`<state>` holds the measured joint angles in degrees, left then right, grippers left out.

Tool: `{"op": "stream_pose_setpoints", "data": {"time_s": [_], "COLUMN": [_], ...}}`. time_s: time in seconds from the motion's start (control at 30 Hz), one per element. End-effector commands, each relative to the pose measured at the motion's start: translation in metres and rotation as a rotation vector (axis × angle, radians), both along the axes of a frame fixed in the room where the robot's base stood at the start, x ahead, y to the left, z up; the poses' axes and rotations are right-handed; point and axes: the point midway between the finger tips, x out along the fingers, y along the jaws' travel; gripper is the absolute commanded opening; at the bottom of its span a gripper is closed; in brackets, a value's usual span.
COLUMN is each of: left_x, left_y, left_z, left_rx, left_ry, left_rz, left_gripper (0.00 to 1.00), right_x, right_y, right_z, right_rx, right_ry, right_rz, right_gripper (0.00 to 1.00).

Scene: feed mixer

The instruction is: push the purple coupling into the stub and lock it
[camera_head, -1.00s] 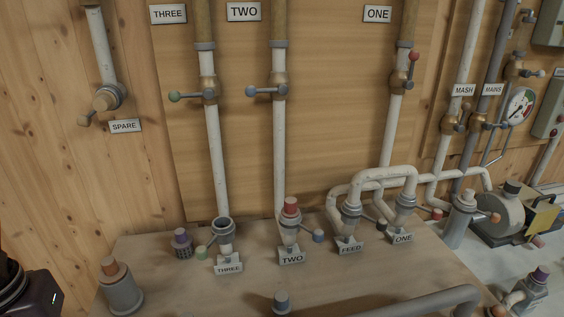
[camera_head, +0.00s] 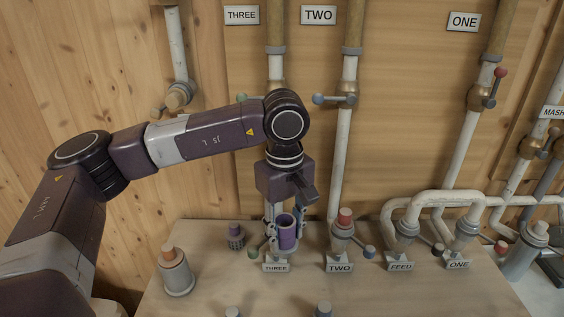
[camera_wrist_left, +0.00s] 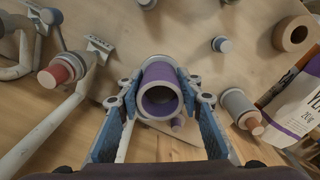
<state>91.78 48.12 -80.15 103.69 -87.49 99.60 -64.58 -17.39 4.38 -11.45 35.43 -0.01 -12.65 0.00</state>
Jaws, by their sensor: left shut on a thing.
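The purple coupling (camera_head: 288,236) is an open-topped tube at the stub marked THREE; its open end also shows in the left wrist view (camera_wrist_left: 160,100). My left gripper (camera_head: 285,232) comes down from above and is shut on the coupling, with one blue finger on each side of it in the left wrist view. The coupling looks roughly upright. The stub THREE is mostly hidden by the coupling and fingers, so I cannot tell how deep the coupling sits. A green-knobbed lever (camera_head: 253,253) sticks out left of the stub, above the THREE sign (camera_head: 275,267).
A purple-topped dark plug (camera_head: 235,232) stands close left of the gripper. An orange-topped grey cylinder (camera_head: 174,268) stands farther left. The red-capped stub TWO (camera_head: 344,222) is close on the right, with stubs FEED and ONE beyond. A vertical white pipe (camera_head: 342,150) rises behind.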

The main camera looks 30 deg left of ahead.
Motion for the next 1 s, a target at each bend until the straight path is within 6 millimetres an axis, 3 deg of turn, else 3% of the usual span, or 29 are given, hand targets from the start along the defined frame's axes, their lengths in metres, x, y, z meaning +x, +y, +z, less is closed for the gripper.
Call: {"op": "stream_pose_setpoints", "data": {"time_s": [0.03, 0.1, 0.5, 0.7, 1.0], "left_x": [0.009, 0.02, 0.069, 0.078, 0.08], "left_y": [0.004, 0.01, 0.047, 0.059, 0.061], "left_z": [0.014, 0.024, 0.068, 0.075, 0.075], "left_rx": [-0.004, -0.009, -0.023, -0.02, -0.02], "left_ry": [-0.001, -0.001, 0.014, 0.02, 0.021], "left_rz": [0.123, 0.3, 1.244, 1.495, 1.555], "left_gripper": [0.02, 0.02, 0.02, 0.02, 0.02], "right_x": [0.002, 0.004, 0.008, 0.007, 0.005], "right_y": [0.001, 0.001, 0.001, -0.002, -0.004], "right_z": [0.013, 0.022, 0.065, 0.074, 0.074], "right_rx": [0.002, 0.001, 0.001, -0.002, -0.005], "right_ry": [-0.003, -0.006, -0.011, -0.01, -0.007], "right_rz": [0.0, 0.0, 0.0, 0.002, 0.002], "right_gripper": [0.38, 0.38, 0.38, 0.38, 0.38]}}
